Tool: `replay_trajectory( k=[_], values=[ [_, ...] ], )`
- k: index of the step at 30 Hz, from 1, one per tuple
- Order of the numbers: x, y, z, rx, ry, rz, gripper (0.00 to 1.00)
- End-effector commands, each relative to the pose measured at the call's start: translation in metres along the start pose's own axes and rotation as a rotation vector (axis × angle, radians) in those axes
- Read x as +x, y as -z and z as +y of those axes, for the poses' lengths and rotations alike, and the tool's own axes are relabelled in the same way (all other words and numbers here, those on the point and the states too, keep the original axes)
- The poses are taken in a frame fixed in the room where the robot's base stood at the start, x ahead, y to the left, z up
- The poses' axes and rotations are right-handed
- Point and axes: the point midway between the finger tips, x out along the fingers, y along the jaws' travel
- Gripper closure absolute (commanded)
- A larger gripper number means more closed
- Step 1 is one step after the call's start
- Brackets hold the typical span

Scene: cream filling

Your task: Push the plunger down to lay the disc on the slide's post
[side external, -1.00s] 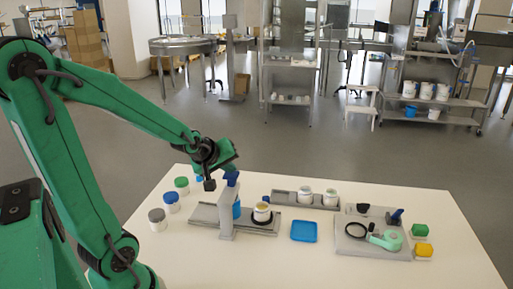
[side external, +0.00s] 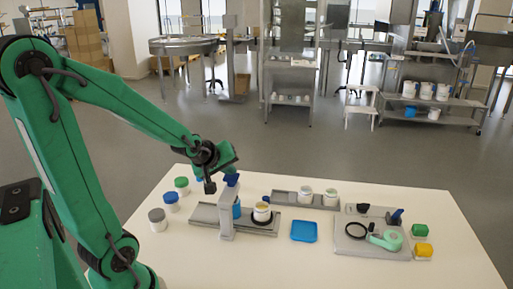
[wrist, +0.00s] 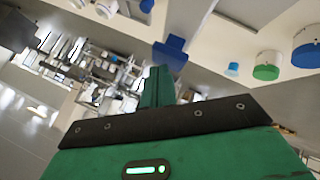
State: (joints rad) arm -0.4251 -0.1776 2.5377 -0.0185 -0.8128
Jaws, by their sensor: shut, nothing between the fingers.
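My gripper (side external: 234,168) is shut and empty, directly over the blue plunger head (side external: 231,180). I cannot tell whether the tip touches it. In the wrist view the green fingers (wrist: 158,78) end beside the blue head (wrist: 171,53). The plunger stands on a light grey upright stand (side external: 227,222), with a blue cylinder (side external: 237,209) at its side. The stand straddles a grey slide (side external: 204,215). A white jar (side external: 262,212) with a dark ring at its base stands on the slide, right of the stand. The disc and the post cannot be made out.
Jars with green (side external: 181,182), blue (side external: 171,197) and grey (side external: 156,214) lids stand at left. A blue square dish (side external: 304,231) lies at centre. A grey board (side external: 350,246) with tools and green and yellow blocks is at right.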

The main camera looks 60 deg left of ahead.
Motion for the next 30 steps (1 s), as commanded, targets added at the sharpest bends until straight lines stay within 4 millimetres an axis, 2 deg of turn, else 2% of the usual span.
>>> replay_trajectory(
  k=[17,30],
  values=[
    [0.003,-0.002,-0.002,0.000,0.001,-0.001,1.00],
    [-0.007,0.005,0.006,0.000,-0.001,0.001,1.00]
  ],
)
